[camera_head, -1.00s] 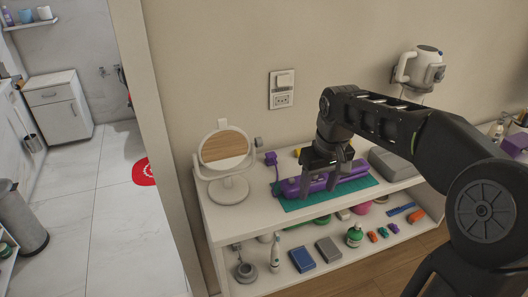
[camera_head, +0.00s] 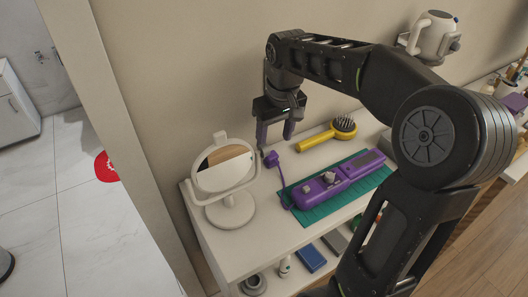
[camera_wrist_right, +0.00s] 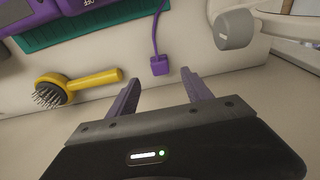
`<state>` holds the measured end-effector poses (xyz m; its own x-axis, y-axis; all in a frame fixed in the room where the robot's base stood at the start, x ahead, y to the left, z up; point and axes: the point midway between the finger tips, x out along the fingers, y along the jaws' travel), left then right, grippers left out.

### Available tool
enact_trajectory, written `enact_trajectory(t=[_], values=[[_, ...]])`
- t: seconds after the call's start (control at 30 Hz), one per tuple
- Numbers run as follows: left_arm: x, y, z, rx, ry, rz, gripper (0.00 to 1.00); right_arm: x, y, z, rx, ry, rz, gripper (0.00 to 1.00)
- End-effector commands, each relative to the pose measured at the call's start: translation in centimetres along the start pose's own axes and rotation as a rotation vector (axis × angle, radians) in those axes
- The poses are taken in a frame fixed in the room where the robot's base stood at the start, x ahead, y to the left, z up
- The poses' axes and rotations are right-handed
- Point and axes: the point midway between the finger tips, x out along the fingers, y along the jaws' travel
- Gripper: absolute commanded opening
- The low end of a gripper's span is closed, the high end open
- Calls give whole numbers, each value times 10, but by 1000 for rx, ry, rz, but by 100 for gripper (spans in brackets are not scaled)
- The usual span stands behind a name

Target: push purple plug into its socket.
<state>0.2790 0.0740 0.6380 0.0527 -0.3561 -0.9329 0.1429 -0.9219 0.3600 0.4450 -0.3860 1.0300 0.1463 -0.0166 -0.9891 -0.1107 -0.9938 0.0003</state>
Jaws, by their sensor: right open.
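The purple plug (camera_head: 271,159) is at the left end of the shelf top, close to the wall, on a purple cord from a long purple device (camera_head: 330,185). The device lies on a green mat (camera_head: 367,183). My right gripper (camera_head: 275,139) is open and empty, fingers pointing down, above and near the plug. In the right wrist view the plug (camera_wrist_right: 159,66) shows just beyond the gap between the open fingertips (camera_wrist_right: 162,76), apart from them. The wall socket does not show now; my right arm covers that part of the wall. My left gripper is not in view.
A round mirror (camera_head: 228,210) on a stand is left of the plug. A yellow hairbrush (camera_head: 322,137) lies near the wall, right of the gripper. A white kettle-like appliance (camera_head: 433,35) is at the wall further right. Lower-shelf items include a blue box (camera_head: 310,258).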

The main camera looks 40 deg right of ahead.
Motion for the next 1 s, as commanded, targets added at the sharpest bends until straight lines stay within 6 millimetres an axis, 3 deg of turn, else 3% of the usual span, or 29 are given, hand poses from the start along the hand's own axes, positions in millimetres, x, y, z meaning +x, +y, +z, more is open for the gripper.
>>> enact_trajectory(t=[0.27,0.53,0.87,1.0], values=[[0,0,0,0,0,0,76,2,0,0,0,-1,0,58],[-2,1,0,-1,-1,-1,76,25,0,0,0,-2,0,58],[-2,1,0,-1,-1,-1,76,27,0,-1,0,0,0,58],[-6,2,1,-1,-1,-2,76,38,0,-2,1,-3,-1,58]])
